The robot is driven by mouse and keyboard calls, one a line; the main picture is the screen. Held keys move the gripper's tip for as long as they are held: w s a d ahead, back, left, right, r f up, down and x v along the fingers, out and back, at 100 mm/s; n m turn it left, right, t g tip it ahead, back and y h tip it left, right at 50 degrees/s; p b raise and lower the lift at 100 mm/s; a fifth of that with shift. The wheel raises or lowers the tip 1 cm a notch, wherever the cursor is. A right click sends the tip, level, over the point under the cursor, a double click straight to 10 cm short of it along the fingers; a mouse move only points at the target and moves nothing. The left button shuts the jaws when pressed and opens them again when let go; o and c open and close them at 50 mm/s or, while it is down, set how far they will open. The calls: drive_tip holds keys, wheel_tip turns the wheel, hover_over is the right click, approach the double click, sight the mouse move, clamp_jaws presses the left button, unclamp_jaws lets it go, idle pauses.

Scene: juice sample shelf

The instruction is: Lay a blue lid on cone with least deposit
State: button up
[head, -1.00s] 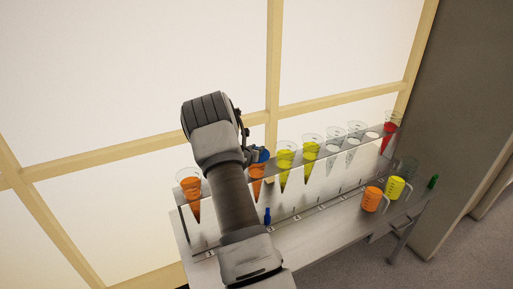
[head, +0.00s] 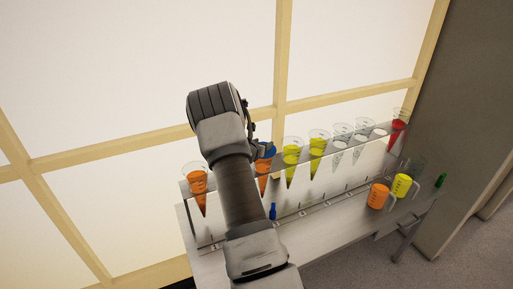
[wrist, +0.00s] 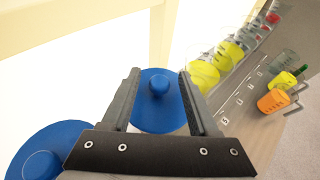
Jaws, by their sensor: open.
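My gripper (wrist: 160,74) is open, its two fingers on either side of the knob of a blue lid (wrist: 158,112), apart from the knob. In the head view that lid (head: 267,151) sits at the top of an orange-filled cone (head: 262,184), partly behind my arm. A second blue lid (wrist: 40,165) shows at the lower left of the wrist view; what lies beneath it is hidden. Uncovered cones are an orange one (head: 197,183) at the left, yellow ones (head: 291,154) (head: 318,143), several nearly clear ones (head: 341,134) and a red one (head: 400,120). Deposit amounts are too small to tell.
The cones hang in a clear rack (head: 330,164) on a bench (head: 315,228). An orange jug (head: 378,196), a yellow jug (head: 402,186), a clear vessel (head: 416,165) and a green item (head: 440,180) stand at right.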

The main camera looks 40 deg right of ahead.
drive_tip(key=s+a+r+m+g+y+b, duration=0.1)
drive_tip(key=s+a+r+m+g+b, duration=0.15)
drive_tip(key=s+a+r+m, duration=1.3)
drive_tip(key=s+a+r+m+y, duration=0.2)
drive_tip(key=s+a, duration=0.3)
drive_tip(key=a, duration=0.5)
drive_tip(key=s+a+r+m+t+y, duration=0.1)
drive_tip(key=s+a+y, duration=0.4)
drive_tip(key=a, duration=0.5)
drive_tip(key=s+a+r+m+t+y, duration=0.1)
drive_tip(key=s+a+r+m+y, duration=0.2)
drive_tip(key=a, duration=0.7)
drive_tip(key=shift+s+a+r+m+y+p, duration=0.3)
drive_tip(key=shift+s+a+m+y+p, duration=0.15)
drive_tip(key=shift+s+m, duration=0.6)
drive_tip(key=shift+s, duration=0.1)
